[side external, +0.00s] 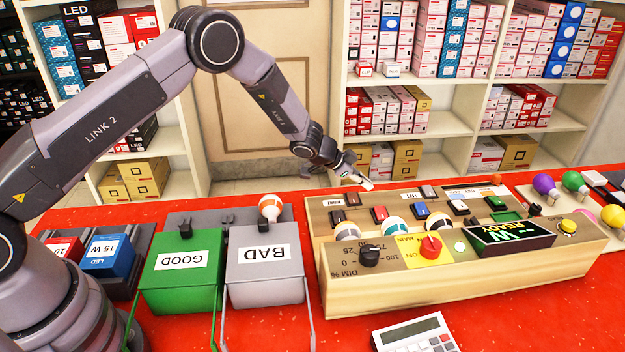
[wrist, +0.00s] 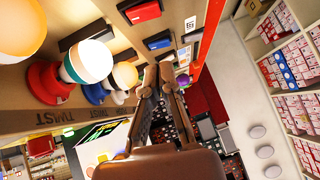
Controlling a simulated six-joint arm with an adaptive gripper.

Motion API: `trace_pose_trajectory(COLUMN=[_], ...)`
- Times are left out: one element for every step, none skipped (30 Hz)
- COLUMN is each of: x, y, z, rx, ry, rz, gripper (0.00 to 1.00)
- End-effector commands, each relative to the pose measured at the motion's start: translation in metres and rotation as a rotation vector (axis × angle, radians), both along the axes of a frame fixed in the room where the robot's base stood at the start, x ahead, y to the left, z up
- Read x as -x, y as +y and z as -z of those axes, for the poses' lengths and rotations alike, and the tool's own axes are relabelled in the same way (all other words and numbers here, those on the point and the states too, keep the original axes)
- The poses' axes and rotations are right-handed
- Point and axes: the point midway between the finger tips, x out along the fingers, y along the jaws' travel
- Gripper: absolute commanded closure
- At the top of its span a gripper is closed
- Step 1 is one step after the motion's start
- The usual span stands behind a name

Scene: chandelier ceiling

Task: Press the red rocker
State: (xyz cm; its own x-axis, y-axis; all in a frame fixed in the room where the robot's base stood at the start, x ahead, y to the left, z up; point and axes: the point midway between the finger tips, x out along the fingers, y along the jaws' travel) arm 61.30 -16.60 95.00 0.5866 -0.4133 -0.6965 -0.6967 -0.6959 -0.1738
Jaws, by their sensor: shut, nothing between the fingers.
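The red rocker (side external: 380,213) sits in a dark frame on the sloping top of the wooden test panel (side external: 500,270), left of the blue rocker (side external: 420,210). In the wrist view the red rocker (wrist: 145,11) is at the top edge, with the blue rocker (wrist: 158,42) below it. In the wrist view my gripper's fingers (wrist: 159,74) are close together and empty, pointing past the row of rockers.
Bulbs stand in front of the rockers, including a teal-banded one (side external: 397,228). A red rotary knob (side external: 430,246) and black dimmer (side external: 370,256) are nearer the front. Green GOOD (side external: 185,295) and grey BAD (side external: 268,290) bins stand left. A calculator (side external: 415,333) lies in front.

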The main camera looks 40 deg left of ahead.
Motion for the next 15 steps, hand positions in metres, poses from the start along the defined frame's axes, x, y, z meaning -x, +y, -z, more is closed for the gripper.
trace_pose_trajectory(x=[-0.007,-0.011,-0.016,-0.019,-0.023,-0.028,-0.031,-0.034,-0.033,-0.033,-0.034,-0.034,-0.035,-0.035,-0.036], y=[-0.005,-0.008,-0.012,-0.015,-0.017,-0.020,-0.023,-0.024,-0.021,-0.021,-0.020,-0.019,-0.019,-0.019,-0.018], z=[0.010,0.014,0.021,0.025,0.029,0.035,0.038,0.042,0.050,0.055,0.058,0.063,0.066,0.069,0.071], rx=[0.000,0.000,-0.001,-0.001,-0.001,0.000,0.000,-0.001,0.000,0.000,0.000,0.001,0.001,0.001,0.001], ry=[0.001,-0.001,0.000,0.000,0.000,0.000,-0.001,0.000,0.003,0.003,0.002,0.003,0.003,0.001,0.000], rz=[0.001,0.002,0.002,0.002,0.002,0.003,0.002,0.001,-0.002,-0.001,-0.002,-0.002,-0.002,-0.001,-0.001], gripper=[1.00,1.00,1.00,1.00,1.00,1.00,1.00,1.00,1.00,1.00,1.00,1.00,1.00,1.00,1.00])
